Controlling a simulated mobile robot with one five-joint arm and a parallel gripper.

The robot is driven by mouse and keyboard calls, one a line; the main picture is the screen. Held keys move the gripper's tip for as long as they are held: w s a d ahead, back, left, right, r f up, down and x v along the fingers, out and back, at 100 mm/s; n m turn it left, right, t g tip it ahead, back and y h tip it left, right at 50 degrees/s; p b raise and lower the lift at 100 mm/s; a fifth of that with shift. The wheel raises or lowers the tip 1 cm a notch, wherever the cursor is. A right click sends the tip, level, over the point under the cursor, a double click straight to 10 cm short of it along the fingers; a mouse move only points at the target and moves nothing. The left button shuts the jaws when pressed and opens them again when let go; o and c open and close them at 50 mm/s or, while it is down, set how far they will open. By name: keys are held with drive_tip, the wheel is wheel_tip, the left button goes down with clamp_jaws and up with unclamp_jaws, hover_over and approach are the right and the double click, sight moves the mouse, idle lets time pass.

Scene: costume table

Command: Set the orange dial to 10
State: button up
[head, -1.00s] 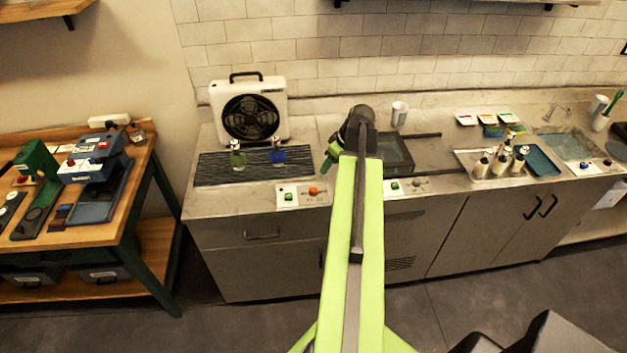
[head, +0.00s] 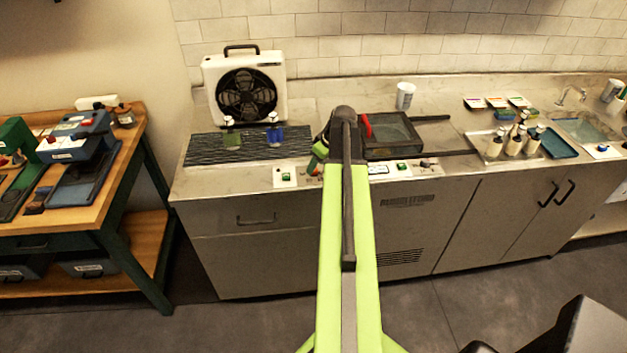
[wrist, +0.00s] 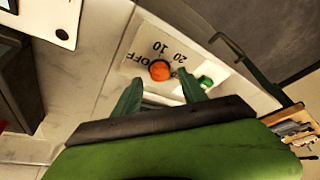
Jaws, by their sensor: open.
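The orange dial (wrist: 159,70) sits on a white panel (wrist: 140,52) in the wrist view. The panel is marked OFF, 10 and 20; I cannot tell which mark the dial points at. My gripper (wrist: 162,76) is open, its two green fingers on either side of the dial, close to it. Whether they touch it is unclear. In the head view my gripper (head: 319,158) is over the counter's front edge and hides most of the dial.
A green button (wrist: 205,82) is beside the dial. The counter (head: 200,178) holds a white fan (head: 275,75), a dark ribbed mat (head: 195,155) with two bottles, a dark tray (head: 418,143), a white cup (head: 405,93) and more bottles at the right. A wooden bench (head: 110,185) stands left.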

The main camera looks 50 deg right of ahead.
drive_tip(key=shift+b+x, duration=0.45)
drive_tip(key=shift+x, duration=0.65)
drive_tip(key=shift+r, duration=0.1)
drive_tip(key=shift+c, duration=0.2)
